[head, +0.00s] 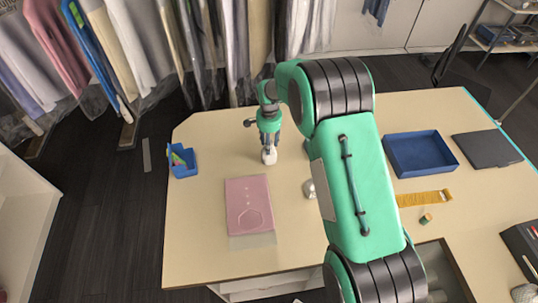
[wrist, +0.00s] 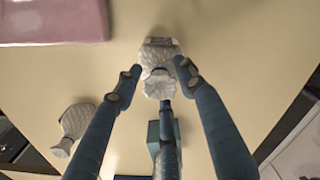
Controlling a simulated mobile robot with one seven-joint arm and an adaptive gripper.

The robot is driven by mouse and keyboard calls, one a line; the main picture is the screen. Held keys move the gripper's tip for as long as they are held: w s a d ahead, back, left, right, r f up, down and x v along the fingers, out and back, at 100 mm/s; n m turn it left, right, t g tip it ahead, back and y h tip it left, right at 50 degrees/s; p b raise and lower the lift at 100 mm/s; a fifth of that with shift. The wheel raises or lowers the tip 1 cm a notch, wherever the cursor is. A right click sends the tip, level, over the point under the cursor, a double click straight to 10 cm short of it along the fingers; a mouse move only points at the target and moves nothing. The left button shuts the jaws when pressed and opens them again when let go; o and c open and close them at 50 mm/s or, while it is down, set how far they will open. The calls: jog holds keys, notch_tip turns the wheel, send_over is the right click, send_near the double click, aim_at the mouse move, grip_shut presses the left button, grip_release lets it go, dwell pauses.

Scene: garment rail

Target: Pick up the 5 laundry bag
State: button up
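A small whitish bag (wrist: 160,55) with a gathered neck and a label at its far end lies on the table, between my gripper's fingertips in the wrist view. The number on it is too small to read. My gripper (wrist: 158,72) has its fingers apart around the bag; whether they touch it I cannot tell. In the head view my gripper (head: 268,143) points down over the same bag (head: 269,156). A second whitish-grey bag (wrist: 76,122) lies apart at the left of the wrist view; it also shows beside my arm in the head view (head: 308,188).
A pink folded item (head: 248,204) lies on the table (head: 200,235) in front. A small blue bin (head: 183,161) stands at the left edge. A blue tray (head: 421,154), dark flat item (head: 487,149) and yellow strip (head: 424,198) are right. Garments hang behind.

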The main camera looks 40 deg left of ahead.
dwell(0.5)
grip_shut()
jog(key=shift+r, duration=0.1)
jog(key=shift+r+b, duration=0.7)
jog(key=shift+r, duration=4.25)
